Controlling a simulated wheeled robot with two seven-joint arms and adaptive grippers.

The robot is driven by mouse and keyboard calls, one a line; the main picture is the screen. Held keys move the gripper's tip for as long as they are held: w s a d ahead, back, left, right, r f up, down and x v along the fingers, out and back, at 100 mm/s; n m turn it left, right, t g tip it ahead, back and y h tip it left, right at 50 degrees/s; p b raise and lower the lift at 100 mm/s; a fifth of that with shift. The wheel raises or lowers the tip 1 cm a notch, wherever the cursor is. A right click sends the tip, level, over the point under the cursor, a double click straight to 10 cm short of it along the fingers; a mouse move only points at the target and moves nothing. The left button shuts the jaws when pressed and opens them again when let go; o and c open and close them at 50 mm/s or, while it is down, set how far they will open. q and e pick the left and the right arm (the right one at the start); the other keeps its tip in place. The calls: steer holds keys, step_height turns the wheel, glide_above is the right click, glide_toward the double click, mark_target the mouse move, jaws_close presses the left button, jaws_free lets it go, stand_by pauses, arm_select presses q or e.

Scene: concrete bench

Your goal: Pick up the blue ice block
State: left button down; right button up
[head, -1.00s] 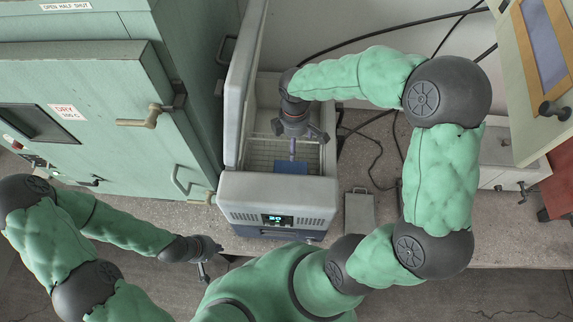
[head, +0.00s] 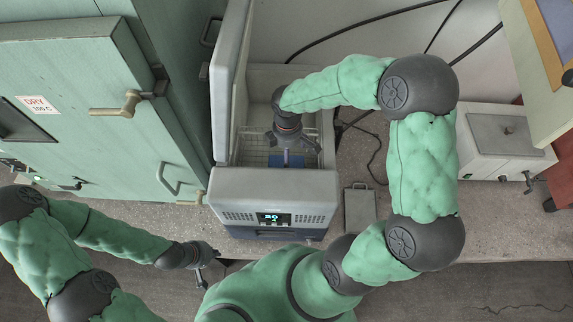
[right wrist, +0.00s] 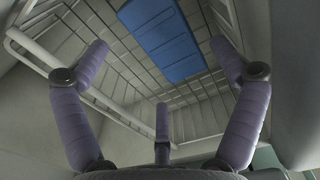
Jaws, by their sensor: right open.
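The blue ice block (head: 273,161) lies in the wire basket (head: 252,157) inside an open-topped chest unit (head: 275,185). In the right wrist view the block (right wrist: 165,37) lies flat on the basket's wire floor, its top end cut off by the frame. My right gripper (head: 287,155) is inside the chest, above the block, and partly covers it in the head view. In the right wrist view its three fingers (right wrist: 160,95) are spread, with nothing between them and the block beyond their tips. My left gripper (head: 210,268) hangs empty at the bench's front edge, fingers apart.
The chest's raised lid (head: 229,85) stands along its left side. A green oven cabinet (head: 90,90) is further left. A grey flat plate (head: 360,210) lies right of the chest, and a white box unit (head: 500,150) stands farther right.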

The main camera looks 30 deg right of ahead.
steer(key=shift+w+f, duration=0.2)
steer(key=shift+f, duration=2.85)
steer(key=c, duration=1.1)
